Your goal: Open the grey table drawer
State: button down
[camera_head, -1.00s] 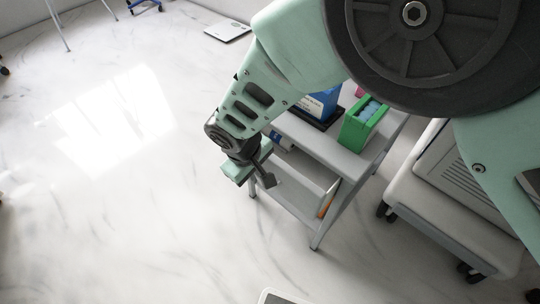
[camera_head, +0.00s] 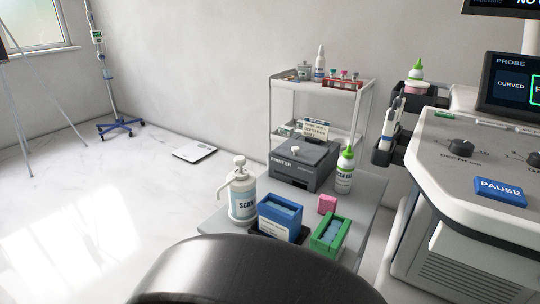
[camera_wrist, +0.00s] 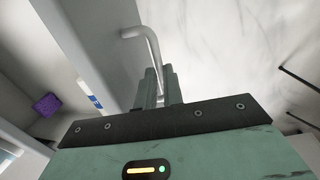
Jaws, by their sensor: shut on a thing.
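The grey table (camera_head: 374,198) shows in the head view only by its top; its drawer is hidden there behind my dark arm link. In the wrist view, the grey drawer front (camera_wrist: 112,48) stands at left of centre, with its pale bar handle (camera_wrist: 138,32) sticking out. My gripper (camera_wrist: 160,84) is shut on the handle near its lower end. Behind the front's top edge, a space shows with a purple thing (camera_wrist: 47,104) and a blue-and-white thing (camera_wrist: 95,101). How far the drawer stands out is hard to tell.
On the tabletop are a pump bottle (camera_head: 242,193), blue box (camera_head: 280,217), green box (camera_head: 330,234), pink block (camera_head: 327,204), printer (camera_head: 303,164) and green-capped bottle (camera_head: 345,170). An ultrasound machine (camera_head: 455,190) stands close at right.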

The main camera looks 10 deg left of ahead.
jog(key=shift+s+a, duration=0.15)
jog(key=shift+s, duration=0.25)
jog(key=c, duration=1.5)
grip_release()
jog(key=shift+s+a+r+p, duration=0.2)
jog(key=shift+s+r+p, duration=0.3)
jog(key=shift+r+p, duration=1.85)
jog(key=shift+s+a+r+p, duration=0.35)
jog(key=shift+r+p, duration=1)
jog(key=shift+r, duration=2.05)
jog(key=shift+s+a+r+p, duration=0.1)
jog(key=shift+s+r+p, duration=0.55)
jog(key=shift+r+p, duration=1.7)
jog(key=shift+r+b, duration=0.5)
